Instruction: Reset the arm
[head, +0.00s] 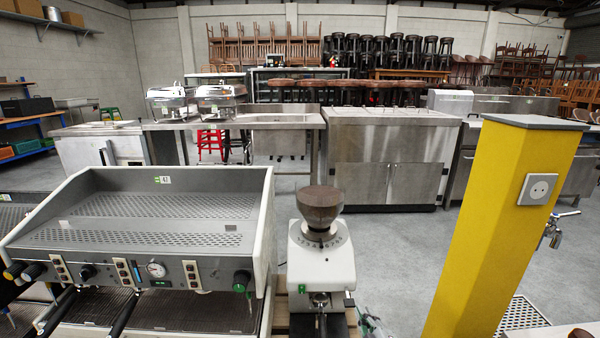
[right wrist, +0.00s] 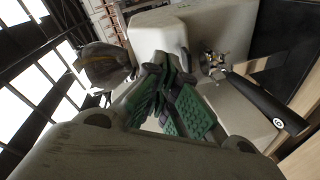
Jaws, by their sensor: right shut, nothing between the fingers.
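My right gripper (head: 371,319) shows only in part at the bottom of the head view, just right of the white coffee grinder (head: 321,262). In the right wrist view its green-padded fingers (right wrist: 166,85) are together with nothing between them. The grinder's white body (right wrist: 160,32) stands right beyond the fingertips; I cannot tell whether they touch it. A portafilter with a black handle (right wrist: 265,103) sits at the grinder's front, right of the fingers, apart from them. My left gripper is not in view.
A large espresso machine (head: 160,205) stands left of the grinder. A yellow column (head: 505,215) with a socket and tap rises on the right. Steel counters (head: 390,135) stand behind, across open grey floor (head: 400,245).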

